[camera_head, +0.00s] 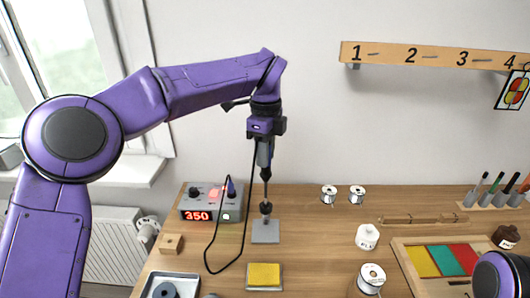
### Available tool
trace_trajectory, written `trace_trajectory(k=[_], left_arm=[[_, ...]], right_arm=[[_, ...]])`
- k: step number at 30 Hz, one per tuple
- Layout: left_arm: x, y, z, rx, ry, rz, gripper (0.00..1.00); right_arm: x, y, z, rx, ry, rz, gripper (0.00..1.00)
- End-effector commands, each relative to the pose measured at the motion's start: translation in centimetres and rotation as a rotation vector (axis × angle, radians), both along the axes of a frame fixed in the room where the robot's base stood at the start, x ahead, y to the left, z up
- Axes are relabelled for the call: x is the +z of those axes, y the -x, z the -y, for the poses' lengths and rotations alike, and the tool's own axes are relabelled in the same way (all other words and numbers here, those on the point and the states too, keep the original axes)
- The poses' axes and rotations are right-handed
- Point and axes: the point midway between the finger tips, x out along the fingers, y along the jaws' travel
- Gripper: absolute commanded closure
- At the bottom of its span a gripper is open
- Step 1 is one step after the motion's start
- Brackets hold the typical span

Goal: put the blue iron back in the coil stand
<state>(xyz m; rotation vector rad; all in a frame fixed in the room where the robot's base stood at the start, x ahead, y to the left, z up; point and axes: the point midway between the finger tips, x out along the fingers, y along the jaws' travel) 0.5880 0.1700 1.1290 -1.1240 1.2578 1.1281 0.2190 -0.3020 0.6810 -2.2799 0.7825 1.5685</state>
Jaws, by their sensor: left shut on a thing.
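My left gripper (264,141) hangs in the middle of the view, pointing down and shut on the iron (266,176). The iron is upright with its thin dark shaft pointing down; its handle is mostly hidden by the jaws. The coil stand (265,234) has a grey square base on the bench and a dark coil rising from it. The iron's lower end is in line above the coil; I cannot tell whether the tip is inside it. A black cord (208,250) loops from the iron toward the station. My right gripper is out of view.
The soldering station (197,211) showing 350 stands left of the stand. A yellow sponge (264,274) lies in front. A numbered rail (435,56) hangs above.

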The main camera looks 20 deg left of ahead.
Motion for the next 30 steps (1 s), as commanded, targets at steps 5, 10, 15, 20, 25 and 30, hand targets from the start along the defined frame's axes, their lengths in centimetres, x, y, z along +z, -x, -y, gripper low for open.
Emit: trace_trajectory(k=[5,10,15,20,25,30], left_arm=[[-0.57,-0.01,-0.01,0.000,0.001,0.000,1.00],[-0.65,-0.01,0.00,0.000,0.001,0.001,1.00],[-0.62,-0.01,0.01,0.000,0.001,0.001,1.00],[-0.69,0.01,0.02,0.000,0.002,0.001,1.00],[-0.62,0.03,-0.01,0.000,0.001,0.001,1.00],[-0.61,0.03,-0.01,0.000,0.001,0.001,1.00]], right_arm=[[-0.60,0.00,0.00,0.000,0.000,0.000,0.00],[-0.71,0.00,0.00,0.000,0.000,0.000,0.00],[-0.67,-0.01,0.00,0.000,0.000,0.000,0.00],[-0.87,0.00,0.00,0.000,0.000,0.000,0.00],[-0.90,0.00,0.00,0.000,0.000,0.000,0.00],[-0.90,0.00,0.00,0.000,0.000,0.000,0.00]])
